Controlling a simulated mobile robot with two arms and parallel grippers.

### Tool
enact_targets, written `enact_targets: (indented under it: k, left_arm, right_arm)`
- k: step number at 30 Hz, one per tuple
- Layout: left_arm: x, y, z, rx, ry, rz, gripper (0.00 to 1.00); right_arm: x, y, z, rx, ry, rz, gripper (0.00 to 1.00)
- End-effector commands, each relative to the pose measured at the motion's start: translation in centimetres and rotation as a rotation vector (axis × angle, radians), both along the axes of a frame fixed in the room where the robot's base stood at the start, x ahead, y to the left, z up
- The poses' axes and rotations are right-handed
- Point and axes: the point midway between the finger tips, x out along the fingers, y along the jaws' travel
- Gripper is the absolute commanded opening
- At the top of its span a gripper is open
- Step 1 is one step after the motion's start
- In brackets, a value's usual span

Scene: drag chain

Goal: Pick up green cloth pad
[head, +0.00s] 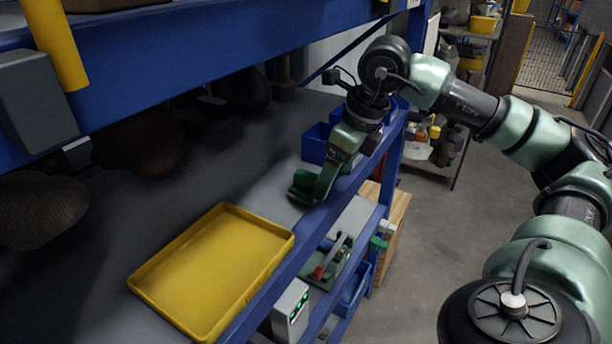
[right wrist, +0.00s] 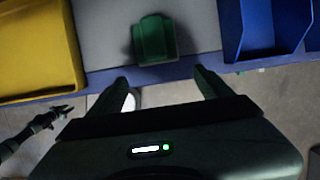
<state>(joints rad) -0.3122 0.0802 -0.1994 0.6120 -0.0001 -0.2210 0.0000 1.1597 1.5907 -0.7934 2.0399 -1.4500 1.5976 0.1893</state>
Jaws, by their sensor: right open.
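The green cloth pad (right wrist: 155,38) lies on the grey shelf close to its blue front edge, between the yellow tray and the blue bin. In the head view the green pad (head: 301,187) shows beside my right gripper (head: 322,188), which partly covers it. In the right wrist view my right gripper (right wrist: 161,78) is open and empty. Its two dark green fingers are spread wider than the pad, and their tips stop short of it in the picture. I cannot tell the height gap between them.
A yellow tray (head: 273,228) lies on the shelf left of the pad. Blue bins (head: 314,146) stand behind it. A blue upper shelf beam (head: 190,50) hangs above. The lower shelf holds a white box (head: 290,310). A dark jointed shape (right wrist: 38,128) shows at lower left, unclear.

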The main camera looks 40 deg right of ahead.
Motion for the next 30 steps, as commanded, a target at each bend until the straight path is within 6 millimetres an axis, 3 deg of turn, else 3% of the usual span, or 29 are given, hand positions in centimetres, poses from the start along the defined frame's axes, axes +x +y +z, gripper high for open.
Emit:
enact_targets:
  k: [8, 14, 21, 28, 30]
  left_arm:
    - [2.0, -0.2, 1.6, -0.003, -0.028, -0.001, 0.36]
    - [2.1, -0.2, 3.8, -0.003, -0.030, -0.001, 0.36]
    - [1.8, -0.3, 4.9, -0.004, -0.027, -0.001, 0.36]
    - [1.4, -0.2, 4.7, -0.003, -0.020, -0.001, 0.36]
    - [1.3, -0.2, 4.7, -0.003, -0.019, -0.001, 0.36]
  right_arm:
    - [2.1, 0.7, 0.3, 0.002, -0.001, 0.002, 0.80]
    - [5.3, 1.7, 0.3, 0.001, 0.003, 0.002, 0.80]
    - [5.8, 1.7, -2.8, 0.000, 0.002, -0.001, 0.80]
    - [5.8, 1.7, -3.0, 0.000, 0.000, -0.001, 0.80]
    - [5.8, 1.7, -3.0, 0.000, 0.000, -0.001, 0.61]
